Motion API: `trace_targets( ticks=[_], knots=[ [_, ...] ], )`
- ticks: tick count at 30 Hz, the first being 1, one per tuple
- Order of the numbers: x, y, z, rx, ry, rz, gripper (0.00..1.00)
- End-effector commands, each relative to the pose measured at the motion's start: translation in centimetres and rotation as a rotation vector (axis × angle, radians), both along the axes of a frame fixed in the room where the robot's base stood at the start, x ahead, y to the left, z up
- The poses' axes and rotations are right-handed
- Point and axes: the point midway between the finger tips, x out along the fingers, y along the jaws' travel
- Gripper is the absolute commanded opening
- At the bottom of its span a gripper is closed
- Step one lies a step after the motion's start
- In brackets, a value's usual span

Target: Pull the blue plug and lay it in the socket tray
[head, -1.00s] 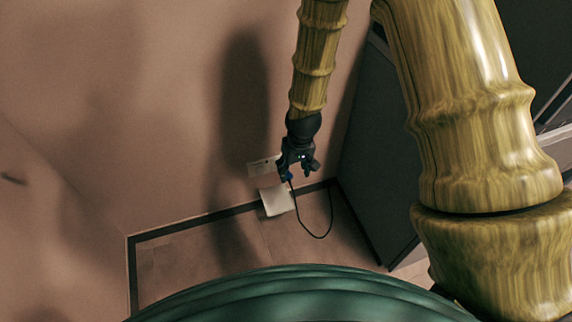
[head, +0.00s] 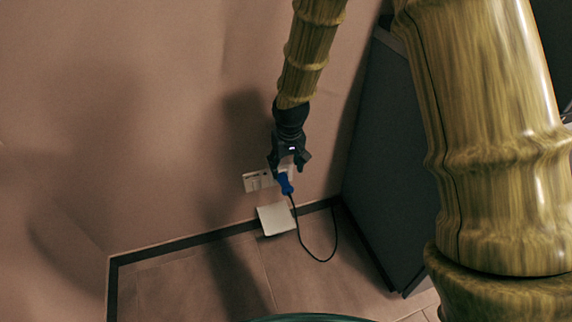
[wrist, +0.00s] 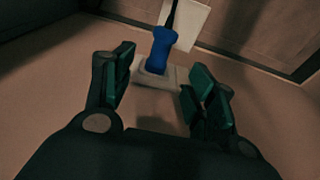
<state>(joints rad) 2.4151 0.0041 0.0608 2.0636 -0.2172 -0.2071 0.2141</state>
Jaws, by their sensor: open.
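The blue plug (head: 285,184) has a dark cable hanging from it. In the wrist view the plug (wrist: 160,50) stands at a pale wall socket plate (wrist: 158,78), just beyond and between my fingers. The socket plate also shows on the wall in the head view (head: 252,182). My gripper (head: 288,166) is open, with its two green-padded fingers (wrist: 160,85) apart and nothing between the pads. The pale socket tray (head: 276,218) lies below the socket by the foot of the wall; part of it shows in the wrist view (wrist: 187,20), behind the plug.
A dark cabinet (head: 385,160) stands close on the right of the socket. The cable (head: 322,258) loops down over the floor beside the tray. The tiled floor (head: 220,275) left of the tray is clear. A dark skirting strip (head: 180,246) runs along the wall.

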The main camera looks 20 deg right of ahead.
Motion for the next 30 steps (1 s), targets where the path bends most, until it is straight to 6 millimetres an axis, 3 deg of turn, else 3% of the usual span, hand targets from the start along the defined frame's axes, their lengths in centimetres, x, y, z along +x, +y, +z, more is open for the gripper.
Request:
trace_targets(
  ticks=[16, 29, 30],
  knots=[
    [1.1, 0.0, -8.1, 0.0, 0.001, 0.0, 0.57],
    [1.3, 0.0, -9.0, 0.0, 0.0, 0.0, 0.57],
    [1.3, 0.0, -9.0, 0.0, 0.0, 0.0, 0.51]
  ],
)
